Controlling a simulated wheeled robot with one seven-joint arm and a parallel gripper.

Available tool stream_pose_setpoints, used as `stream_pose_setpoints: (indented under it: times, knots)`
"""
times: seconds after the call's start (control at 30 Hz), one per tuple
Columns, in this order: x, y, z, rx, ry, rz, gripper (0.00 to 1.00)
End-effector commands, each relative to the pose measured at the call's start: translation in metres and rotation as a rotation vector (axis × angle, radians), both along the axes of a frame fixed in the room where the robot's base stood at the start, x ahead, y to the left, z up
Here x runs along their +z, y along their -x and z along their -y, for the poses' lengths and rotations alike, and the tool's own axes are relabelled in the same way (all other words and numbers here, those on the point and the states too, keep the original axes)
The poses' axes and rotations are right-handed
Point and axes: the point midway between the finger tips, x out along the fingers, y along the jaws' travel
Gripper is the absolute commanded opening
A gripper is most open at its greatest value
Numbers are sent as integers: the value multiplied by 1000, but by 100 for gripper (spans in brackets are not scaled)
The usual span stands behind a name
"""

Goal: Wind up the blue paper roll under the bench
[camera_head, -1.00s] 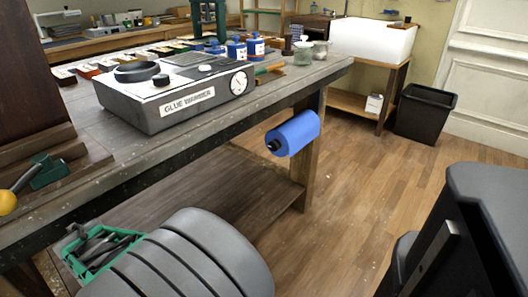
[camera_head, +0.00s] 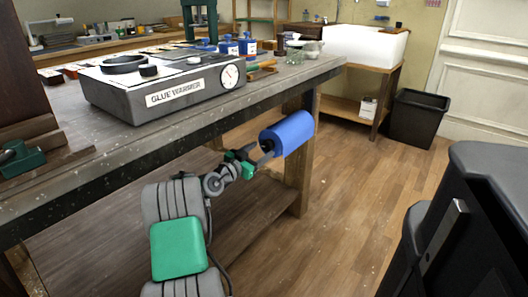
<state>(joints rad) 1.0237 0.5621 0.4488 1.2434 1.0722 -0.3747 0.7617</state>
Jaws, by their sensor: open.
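The blue paper roll (camera_head: 288,133) hangs below the bench's front edge, near its right-hand leg. My gripper (camera_head: 262,156) is at the roll's near left end, its fingertips beside or around the dark end piece that showed there earlier. The jaws are open. I cannot tell whether they touch the roll or the end piece, which is mostly hidden. My grey and green arm reaches up to it from below. The bench (camera_head: 215,120) has a grey top and a dark front edge. No loose hanging paper shows from here.
On the bench stand a glue warmer (camera_head: 160,88) and blue bottles (camera_head: 247,45). A bench leg (camera_head: 299,165) is just behind the roll. A black bin (camera_head: 420,117) stands by the white sink (camera_head: 365,45). Wooden floor (camera_head: 350,200) to the right of the roll is clear.

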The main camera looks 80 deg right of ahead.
Motion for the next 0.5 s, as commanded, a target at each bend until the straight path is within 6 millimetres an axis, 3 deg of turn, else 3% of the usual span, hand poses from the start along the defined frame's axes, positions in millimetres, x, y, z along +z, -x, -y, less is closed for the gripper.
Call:
stream_pose_setpoints:
  times: [0.2, 0.43, 0.5]
  knots:
    - [-1, 10, 25, 0, -2, 1, 60]
    - [0, 10, 27, 2, -3, 0, 60]
    - [0, 10, 26, 2, -3, 0, 56]
